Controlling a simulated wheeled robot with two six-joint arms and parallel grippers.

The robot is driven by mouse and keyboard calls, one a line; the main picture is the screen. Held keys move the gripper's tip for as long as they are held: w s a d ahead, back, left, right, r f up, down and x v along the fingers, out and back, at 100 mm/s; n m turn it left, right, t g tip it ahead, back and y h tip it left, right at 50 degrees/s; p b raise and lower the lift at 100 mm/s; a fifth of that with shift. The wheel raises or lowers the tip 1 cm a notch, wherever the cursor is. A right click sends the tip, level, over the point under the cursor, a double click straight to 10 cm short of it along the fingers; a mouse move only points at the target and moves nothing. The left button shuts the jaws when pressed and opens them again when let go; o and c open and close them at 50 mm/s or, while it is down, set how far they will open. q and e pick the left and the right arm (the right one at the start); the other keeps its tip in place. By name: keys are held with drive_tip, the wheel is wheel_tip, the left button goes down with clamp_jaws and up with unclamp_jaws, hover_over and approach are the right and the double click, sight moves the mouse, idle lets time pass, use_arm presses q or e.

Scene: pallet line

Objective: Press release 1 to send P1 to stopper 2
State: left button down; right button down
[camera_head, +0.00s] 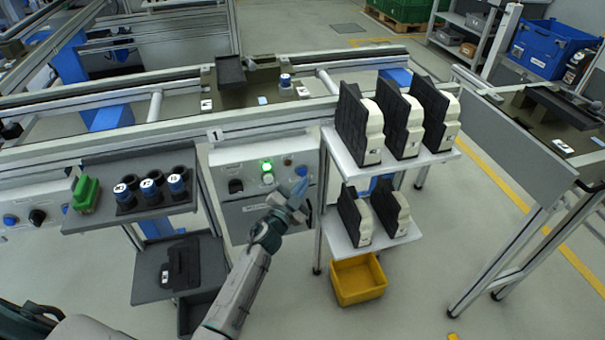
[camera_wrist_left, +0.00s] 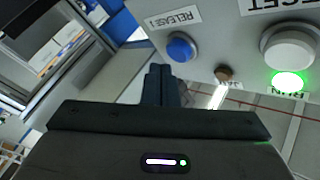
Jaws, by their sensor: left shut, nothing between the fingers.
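The blue release 1 button (camera_wrist_left: 181,47) shows in the left wrist view under its RELEASE 1 label (camera_wrist_left: 174,18). In the head view my gripper is in front of this end of the station 1 panel (camera_head: 229,155). My left gripper (camera_head: 300,187) is shut and empty; its fingertips (camera_wrist_left: 165,73) appear close below the button in the wrist view, and contact cannot be told. A dark pallet (camera_head: 237,98) with a black fixture and a blue-topped cylinder sits on the conveyor behind the panel; its P1 marking is not readable. Stopper 2 cannot be identified. My right gripper is not in view.
The white reset button (camera_wrist_left: 290,47) and lit green RUN lamp (camera_wrist_left: 289,82) are beside the release button. A rack (camera_head: 385,168) of black-and-cream parts stands close right of my gripper. A grey tray (camera_head: 95,166) with cylinders is at left. A yellow bin (camera_head: 357,280) stands below the rack.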

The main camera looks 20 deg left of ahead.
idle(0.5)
use_arm(q)
drive_tip(key=shift+w+a, duration=0.25)
drive_tip(key=shift+w, duration=0.1)
drive_tip(key=shift+w+a, duration=0.25)
drive_tip(key=shift+w, duration=0.1)
idle(0.7)
idle(0.5)
drive_tip(key=shift+s+d+p, duration=0.35)
drive_tip(key=shift+s+d, duration=0.15)
drive_tip(key=shift+s, duration=0.25)
